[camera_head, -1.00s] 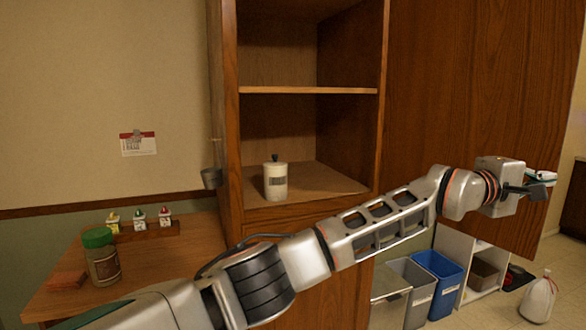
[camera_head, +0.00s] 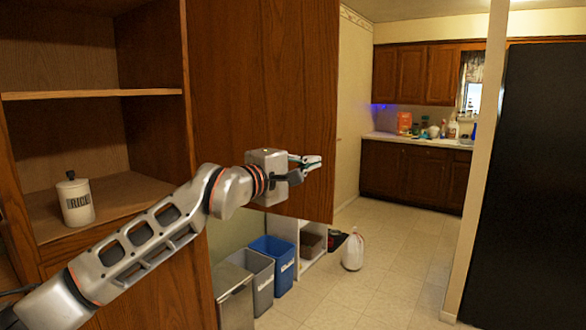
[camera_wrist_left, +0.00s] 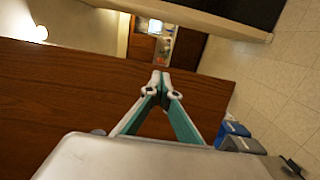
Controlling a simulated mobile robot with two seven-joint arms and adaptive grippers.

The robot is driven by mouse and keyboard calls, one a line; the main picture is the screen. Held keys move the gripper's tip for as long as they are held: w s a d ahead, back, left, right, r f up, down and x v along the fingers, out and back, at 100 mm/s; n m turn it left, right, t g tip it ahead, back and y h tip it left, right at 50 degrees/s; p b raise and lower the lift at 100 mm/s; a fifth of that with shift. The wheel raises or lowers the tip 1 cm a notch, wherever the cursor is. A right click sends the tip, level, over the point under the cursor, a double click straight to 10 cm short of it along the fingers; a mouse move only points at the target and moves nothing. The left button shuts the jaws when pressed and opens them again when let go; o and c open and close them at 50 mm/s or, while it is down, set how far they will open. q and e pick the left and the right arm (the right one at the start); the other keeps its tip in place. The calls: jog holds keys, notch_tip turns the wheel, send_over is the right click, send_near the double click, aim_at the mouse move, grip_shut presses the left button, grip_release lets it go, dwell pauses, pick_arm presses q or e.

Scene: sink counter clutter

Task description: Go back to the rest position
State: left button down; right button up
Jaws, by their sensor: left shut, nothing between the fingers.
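My left arm comes in from the lower left in the head view and reaches across the front of the open cabinet. Its gripper (camera_head: 312,161) is beside the open wooden cabinet door (camera_head: 290,80), near the door's lower free edge. The fingers are closed together and hold nothing. In the left wrist view the fingertips (camera_wrist_left: 161,80) meet in front of the brown door panel (camera_wrist_left: 60,105). I cannot tell whether the gripper touches the door. My right gripper is in neither view.
A white rice canister (camera_head: 76,201) stands on the lower cabinet shelf (camera_head: 120,197). A black fridge-like panel (camera_head: 530,180) is at right.

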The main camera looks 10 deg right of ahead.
pick_arm(q)
jog(key=v, duration=0.5)
jog(key=s+a+f+n+g+h, duration=0.2)
jog(key=s+f+n+h, duration=0.35)
jog(key=f+n, duration=0.7)
jog(key=s+a+f+n+t+y, duration=0.2)
jog(key=a+f+n+t+y, duration=0.25)
jog(key=a+f+n, duration=0.8)
jog(key=s+a+f+n+t+y, duration=0.2)
jog(key=a+f+n+t+y, duration=0.3)
jog(key=f+n, duration=0.85)
jog(key=s+a+f+n+g+y, duration=0.3)
jog(key=s+a+f+n, duration=0.5)
jog(key=s+f+n, duration=0.3)
jog(key=s+a+f+n+g+y, duration=0.4)
jog(key=s+a+f+n, duration=0.4)
jog(key=s+f+n, duration=0.2)
notch_tip(320, 180, down, 4)
jog(key=shift+s+r+n+y, duration=0.1)
jog(key=shift+s+n+y, duration=0.25)
jog(key=shift+s, duration=0.85)
jog(key=shift+a+g, duration=0.1)
jog(key=shift+g, duration=0.15)
